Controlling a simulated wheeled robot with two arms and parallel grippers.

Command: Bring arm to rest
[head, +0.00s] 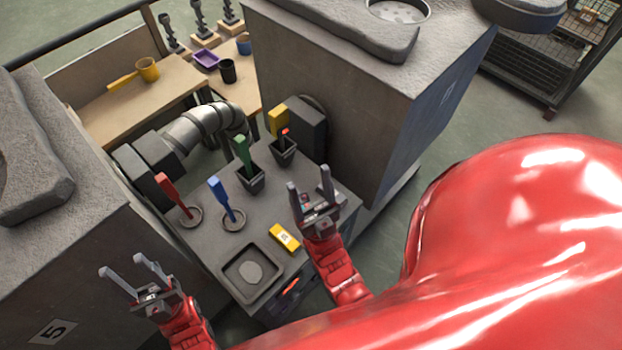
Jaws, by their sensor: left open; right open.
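My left gripper (134,274) is open and empty at the lower left, over the front of the left grey block (45,270). My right gripper (310,188) is open and empty above the right side of the grey worktop (195,250). Its fingers point away from me, toward the back.
A square tray (250,273) sits at the worktop's front. A dark cup (283,150) holds a red-tipped item near a yellow piece (278,118). A tall grey block (345,90) stands to the right. Wooden benches (130,100) and a wire cart (545,60) are farther off.

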